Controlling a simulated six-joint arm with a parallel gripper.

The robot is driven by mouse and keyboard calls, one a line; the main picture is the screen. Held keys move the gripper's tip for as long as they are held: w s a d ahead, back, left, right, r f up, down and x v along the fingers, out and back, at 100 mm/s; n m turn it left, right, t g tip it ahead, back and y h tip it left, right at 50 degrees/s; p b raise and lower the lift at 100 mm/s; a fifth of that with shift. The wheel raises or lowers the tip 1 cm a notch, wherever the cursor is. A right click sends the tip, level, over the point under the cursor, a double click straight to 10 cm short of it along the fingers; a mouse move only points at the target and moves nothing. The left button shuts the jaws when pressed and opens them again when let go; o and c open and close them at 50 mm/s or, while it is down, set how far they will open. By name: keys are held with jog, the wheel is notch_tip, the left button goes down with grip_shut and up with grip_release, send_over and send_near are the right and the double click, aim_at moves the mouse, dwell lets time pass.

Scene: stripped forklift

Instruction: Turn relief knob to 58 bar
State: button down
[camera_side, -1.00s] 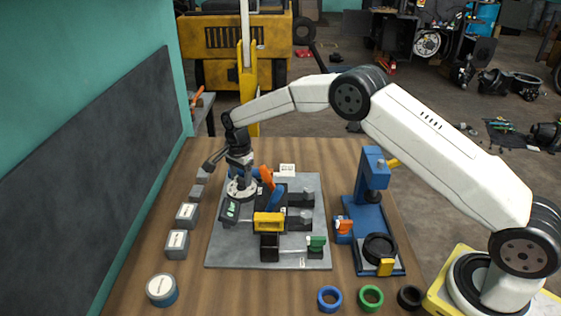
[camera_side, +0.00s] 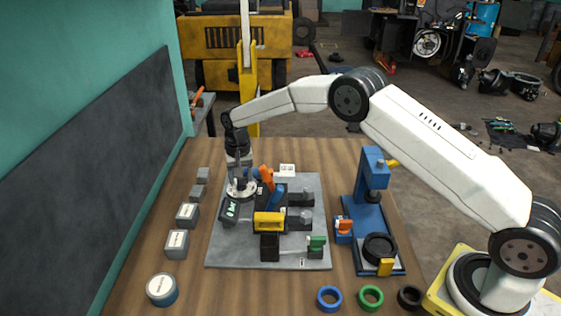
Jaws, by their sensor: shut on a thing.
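My gripper (camera_side: 241,186) points down at the back left of the grey plate (camera_side: 235,254). It is shut on the relief knob, which is mostly hidden behind the fingers. A round white dial (camera_side: 250,192) surrounds the spot under the fingers; its marks are too small to read. A dark box with a small green display (camera_side: 230,211) stands just in front of the dial; its digits are not legible.
Orange (camera_side: 266,175), blue (camera_side: 276,196), yellow (camera_side: 269,222) and green (camera_side: 317,241) parts stand close to the right on the plate. A blue press (camera_side: 372,205) stands further right. Grey blocks (camera_side: 177,243) line the left. Loose rings (camera_side: 329,298) lie in front.

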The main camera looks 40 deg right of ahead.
jog(key=shift+s+d+f+n, duration=0.2)
jog(key=shift+d+n, duration=0.2)
jog(key=shift+n, duration=0.1)
jog(key=shift+c, duration=1.2)
grip_release()
jog(key=shift+w+a+r, duration=0.1)
jog(key=shift+a+r, duration=0.05)
jog(key=shift+r, duration=3.85)
